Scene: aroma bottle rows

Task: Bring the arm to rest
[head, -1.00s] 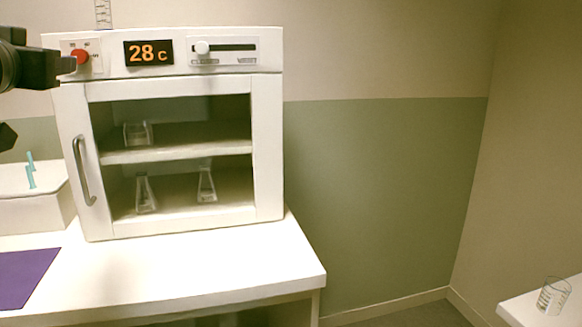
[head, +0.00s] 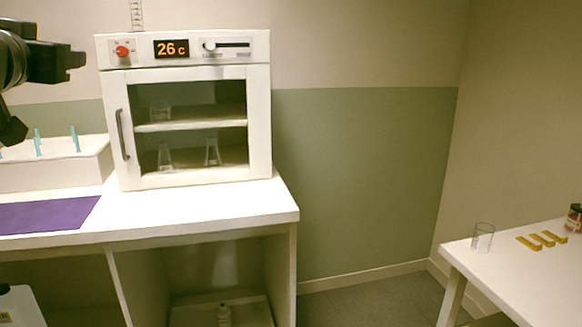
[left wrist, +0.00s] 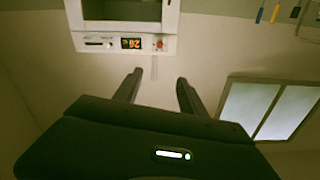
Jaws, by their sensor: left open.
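My left gripper (head: 72,66) is at the upper left of the head view, in the air in front of the wall and left of the white oven. In the left wrist view, the gripper (left wrist: 157,82) shows two fingers spread apart with nothing between them. The white oven (head: 262,120) stands on the bench with its door shut. Its display (head: 171,48) reads 26 C, beside a red knob (head: 122,50). In the left wrist view the oven (left wrist: 88,40) appears upside down beyond the fingers. My right gripper is not in view.
Glassware (head: 212,153) stands inside the oven on two levels. A white box (head: 60,172) with teal sticks and a purple mat (head: 45,214) are on the bench. A side table (head: 490,275) at right holds a glass beaker (head: 483,238) and yellow pieces (head: 541,240).

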